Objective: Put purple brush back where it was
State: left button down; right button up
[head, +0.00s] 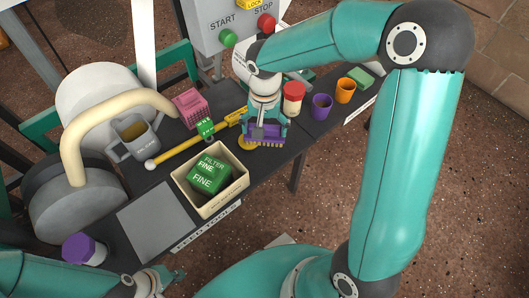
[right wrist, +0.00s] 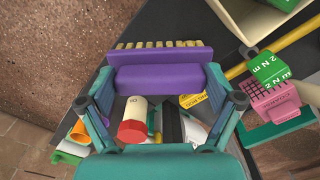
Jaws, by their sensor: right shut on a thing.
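The purple brush (head: 264,132) is a block with tan bristles pointing down. My right gripper (head: 266,126) is shut on it at the dark table's front edge, just right of the cream box. In the right wrist view, the purple brush (right wrist: 165,77) spans between the fingers of my right gripper (right wrist: 160,84), with its bristle row on the far side. I cannot tell whether the brush touches the table. My left gripper (head: 168,279) is at the bottom left, in front of the table and away from the brush; its jaw opening is unclear.
A cream box (head: 239,188) holds a green FILTER FINE box (head: 208,174). A red-lidded jar (head: 293,100), purple cup (head: 321,108) and orange cup (head: 345,92) stand to the right. The grey mat (head: 156,222) is bare.

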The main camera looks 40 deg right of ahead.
notch_tip(320, 180, down, 11)
jog(key=b, duration=0.3)
jog(key=shift+a+f, duration=0.1)
jog(key=o, duration=0.6)
jog(key=shift+o, duration=0.6)
